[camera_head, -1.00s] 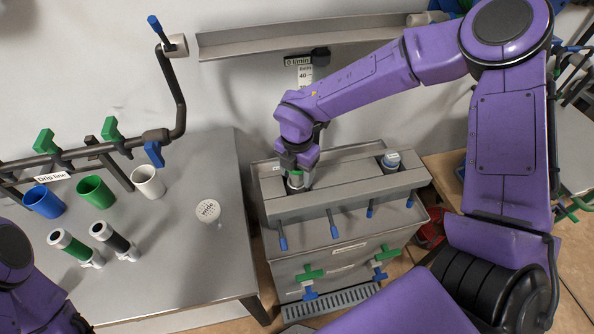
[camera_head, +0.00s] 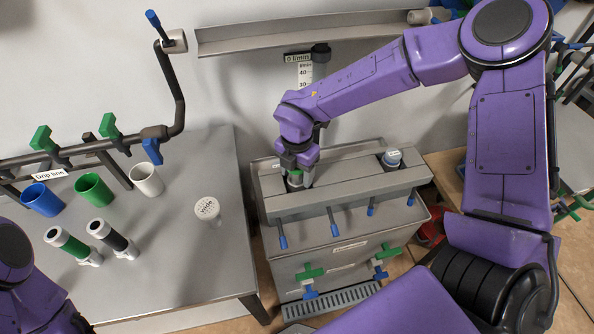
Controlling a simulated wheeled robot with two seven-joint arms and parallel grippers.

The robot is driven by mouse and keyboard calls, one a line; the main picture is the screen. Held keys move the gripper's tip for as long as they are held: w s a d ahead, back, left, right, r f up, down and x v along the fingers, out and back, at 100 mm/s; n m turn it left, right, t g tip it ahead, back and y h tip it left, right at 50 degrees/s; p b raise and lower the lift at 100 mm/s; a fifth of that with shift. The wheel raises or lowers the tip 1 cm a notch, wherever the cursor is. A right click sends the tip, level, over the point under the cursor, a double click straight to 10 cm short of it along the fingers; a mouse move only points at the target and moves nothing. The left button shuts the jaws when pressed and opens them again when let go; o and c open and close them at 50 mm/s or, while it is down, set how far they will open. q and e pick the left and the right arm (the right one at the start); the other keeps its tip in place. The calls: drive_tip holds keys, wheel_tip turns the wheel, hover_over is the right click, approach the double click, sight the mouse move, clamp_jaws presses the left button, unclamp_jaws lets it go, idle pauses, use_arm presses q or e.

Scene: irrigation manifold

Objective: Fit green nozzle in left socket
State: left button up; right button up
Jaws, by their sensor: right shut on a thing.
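My right gripper (camera_head: 298,182) points down at the left end of the grey manifold (camera_head: 340,180). It is shut on the green nozzle (camera_head: 295,174), of which only a small green part with a pale part below shows between the fingers. The nozzle is at the left socket, which the gripper and nozzle mostly hide. I cannot tell how deep the nozzle sits or whether it is fully seated. My left arm shows at the lower left edge, but its gripper is out of view.

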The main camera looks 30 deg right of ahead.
drive_tip(key=shift+f, duration=0.1)
drive_tip(key=o, duration=1.3)
drive_tip(key=shift+r+p, duration=2.7)
drive_tip(key=shift+r, duration=0.85)
drive_tip(key=shift+f, duration=0.1)
